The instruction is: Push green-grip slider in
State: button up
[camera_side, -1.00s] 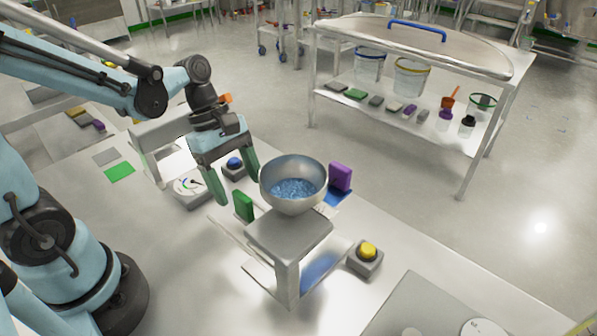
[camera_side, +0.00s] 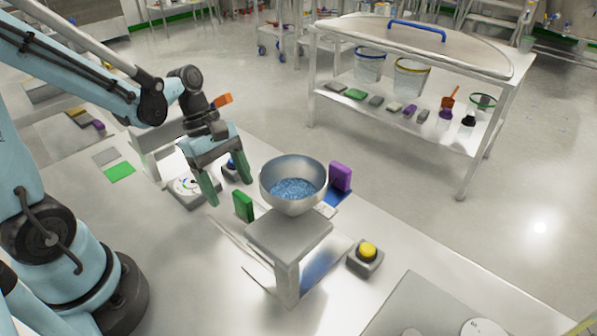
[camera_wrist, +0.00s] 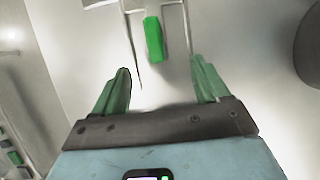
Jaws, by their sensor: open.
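The green grip (camera_side: 243,206) of the slider stands upright on the left side of the metal stand, below and left of the steel bowl. It also shows in the wrist view (camera_wrist: 154,40), ahead of my fingers and between their lines. My gripper (camera_side: 229,190) is open and empty, with its green fingers to the left of and above the green grip, apart from it. Its fingers also show in the wrist view (camera_wrist: 160,80). A purple grip (camera_side: 340,177) stands on the other side of the bowl. The slider's plate is mostly hidden.
The steel bowl (camera_side: 293,184) with blue granules sits over the metal stand (camera_side: 288,236). A yellow button (camera_side: 368,250) is to its right. A blue button (camera_side: 235,162) and a dial (camera_side: 187,188) lie behind and beside my fingers. The bench at front left is clear.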

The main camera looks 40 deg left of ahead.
jog(key=v, duration=0.8)
jog(key=shift+r, duration=0.25)
jog(key=m+y, duration=0.3)
jog(key=m, duration=1)
send_near(241, 195)
jog(key=shift+f, duration=0.4)
jog(key=m, duration=0.2)
jog(key=d+m+y, duration=0.1)
jog(key=m, duration=0.1)
jog(key=shift+d+r+m+y, duration=0.2)
jog(key=shift+d+m+y, duration=0.1)
jog(key=shift+m, duration=0.1)
jog(key=shift+f, duration=6)
grip_shut()
jog(key=shift+d, duration=2.45)
